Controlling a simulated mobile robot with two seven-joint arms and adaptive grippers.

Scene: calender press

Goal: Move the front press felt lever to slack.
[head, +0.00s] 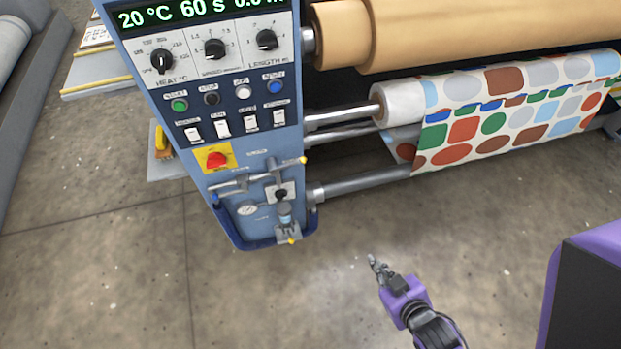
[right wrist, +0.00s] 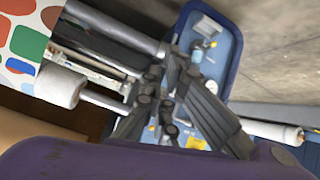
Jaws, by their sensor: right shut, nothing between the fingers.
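The blue press cabinet (head: 240,225) stands at the left of centre in the head view. Low on its front are a grey lever bar with a blue end (head: 216,202), a yellow-tipped lever (head: 303,160), and a valve-like fitting with another yellow tip (head: 290,240). Their labels are too small to read, so I cannot tell which one is the front press felt lever. My right gripper (head: 375,265) is shut and empty, to the right of and below the cabinet, apart from it. In the right wrist view its fingers (right wrist: 165,78) hide part of the panel (right wrist: 216,66). My left gripper is not in view.
A red emergency button on a yellow plate (head: 216,159), rocker switches, buttons and dials sit above the levers. Rollers with patterned fabric (head: 500,125) run off to the right. The concrete floor (head: 240,300) in front is clear.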

